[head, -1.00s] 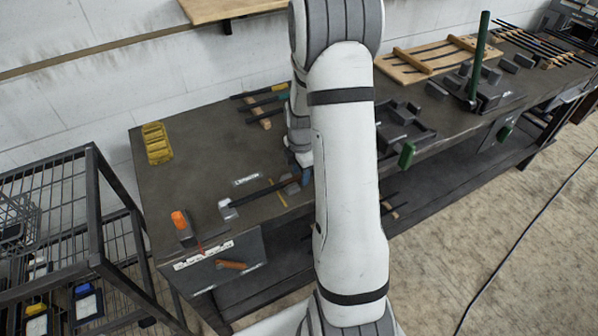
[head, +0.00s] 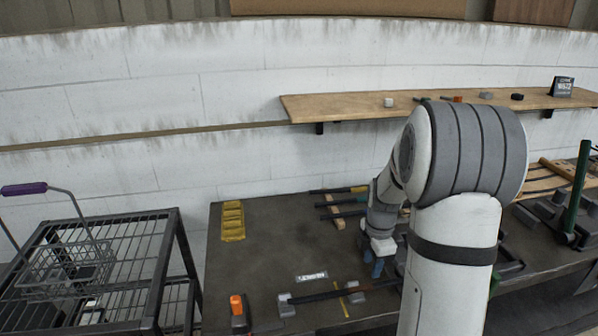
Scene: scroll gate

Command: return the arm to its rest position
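My white and grey arm (head: 455,255) rises in the right half of the head view and bends over the dark workbench (head: 275,225). My gripper (head: 377,268) points down above the bench top, left of the arm's big joint. Its bluish fingers are small and partly merged with the dark background, so I cannot tell whether they are open or shut. A dark rod (head: 325,296) lies across two grey blocks just in front of and below the gripper. I cannot tell whether the gripper touches it.
A yellow tray (head: 233,220) and an orange-topped piece (head: 237,305) are on the bench's left. Several tools (head: 340,200) lie behind the gripper. A wooden shelf (head: 350,106) runs along the wall. A black metal rack (head: 90,270) stands left. A green post (head: 581,180) stands right.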

